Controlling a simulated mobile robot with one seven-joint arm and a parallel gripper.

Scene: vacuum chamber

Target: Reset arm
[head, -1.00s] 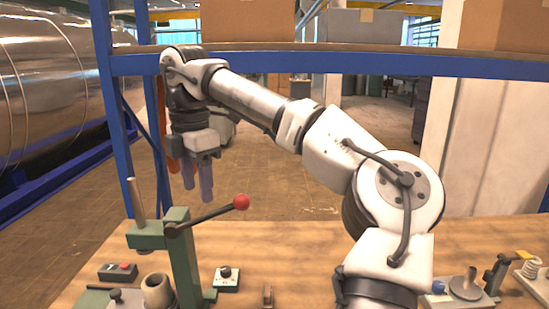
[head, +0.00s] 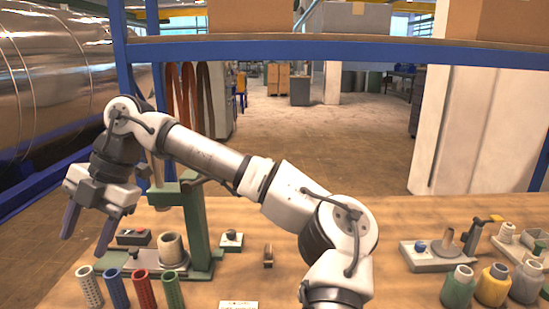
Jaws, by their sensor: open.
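My gripper (head: 86,240) hangs at the left of the head view, at the end of my raised and bent arm. Its two dark fingers point down and stand apart, with nothing between them. It is in front of and to the left of the green lever press (head: 195,225), whose upper part is hidden behind my arm. I cannot tell how high the fingertips are above the wooden table (head: 330,238).
Perforated tubes in white (head: 90,287), blue (head: 117,288), red (head: 145,288) and green (head: 172,290) stand at the front left. Bottles in green (head: 457,287), yellow (head: 492,285) and grey (head: 526,281) stand at the right. A blue shelf beam (head: 330,50) crosses above.

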